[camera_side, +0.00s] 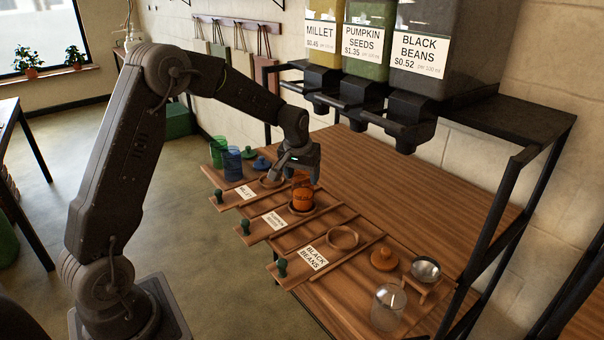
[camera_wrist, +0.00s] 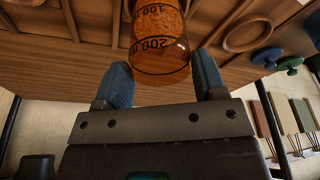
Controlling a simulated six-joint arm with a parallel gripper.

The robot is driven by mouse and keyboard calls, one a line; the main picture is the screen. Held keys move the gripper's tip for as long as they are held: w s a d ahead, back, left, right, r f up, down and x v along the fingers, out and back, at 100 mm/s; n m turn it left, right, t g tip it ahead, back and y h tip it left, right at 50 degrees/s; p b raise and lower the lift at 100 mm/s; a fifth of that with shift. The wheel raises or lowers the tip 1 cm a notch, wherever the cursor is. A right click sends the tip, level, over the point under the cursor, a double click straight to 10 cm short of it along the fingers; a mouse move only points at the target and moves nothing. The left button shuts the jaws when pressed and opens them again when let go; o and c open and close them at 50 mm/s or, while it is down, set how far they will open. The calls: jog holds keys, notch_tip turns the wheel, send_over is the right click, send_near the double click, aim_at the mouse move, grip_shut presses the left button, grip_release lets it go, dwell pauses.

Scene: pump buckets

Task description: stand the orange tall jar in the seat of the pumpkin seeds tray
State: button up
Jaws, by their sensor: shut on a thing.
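The orange tall jar (camera_side: 302,197) is upright at the round seat (camera_side: 291,210) of the pumpkin seeds tray (camera_side: 258,234). Its base looks level with the seat's rim, but I cannot tell whether it rests inside or hangs just above. My gripper (camera_side: 303,174) is over the tray with its jaws shut on the jar's upper part. In the wrist view the jar (camera_wrist: 160,45) shows between the two blue fingers of my gripper (camera_wrist: 165,85), with dark volume marks and grainy contents; its base and the seat are hidden there.
The millet tray (camera_side: 228,200) and black beans tray (camera_side: 290,276) flank it, seats empty. Green (camera_side: 217,150) and blue (camera_side: 232,162) jars stand beyond the millet tray. An orange lid (camera_side: 384,258), metal scoop (camera_side: 426,268) and clear jar (camera_side: 387,307) stand right. Dispensers (camera_side: 402,122) hang above.

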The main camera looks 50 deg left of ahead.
jog(key=shift+f, duration=0.1)
jog(key=o, duration=1)
jog(key=shift+f, duration=0.1)
jog(key=w+v, duration=0.1)
jog(key=v, duration=0.6)
jog(key=shift+w+a, duration=0.25)
jog(key=shift+a, duration=0.15)
